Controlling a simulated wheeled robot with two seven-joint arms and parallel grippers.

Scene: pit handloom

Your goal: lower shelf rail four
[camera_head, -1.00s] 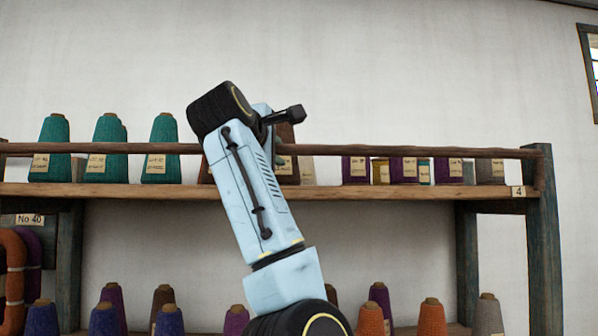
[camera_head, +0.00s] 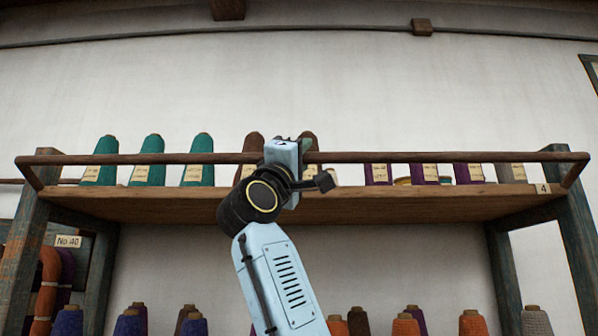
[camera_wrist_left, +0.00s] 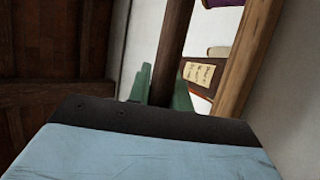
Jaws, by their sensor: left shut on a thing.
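The shelf rail (camera_head: 420,157) is a long brown bar in front of the upper shelf (camera_head: 400,205), which bears a "4" tag (camera_head: 543,189). Short slanted end arms join it to the shelf ends, and it stands out toward me, above the board's front edge. My left gripper (camera_head: 288,152) is at the rail's middle, partly hidden by my own wrist. In the left wrist view the rail (camera_wrist_left: 174,45) runs between the green fingers (camera_wrist_left: 162,88), which are shut on it. My right gripper is not in view.
Teal cones (camera_head: 150,162), brown cones (camera_head: 252,150) and purple cones (camera_head: 424,173) stand on the shelf behind the rail. More cones (camera_head: 405,324) stand below. Wooden posts (camera_head: 578,250) hold both ends. The space under the upper shelf looks open.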

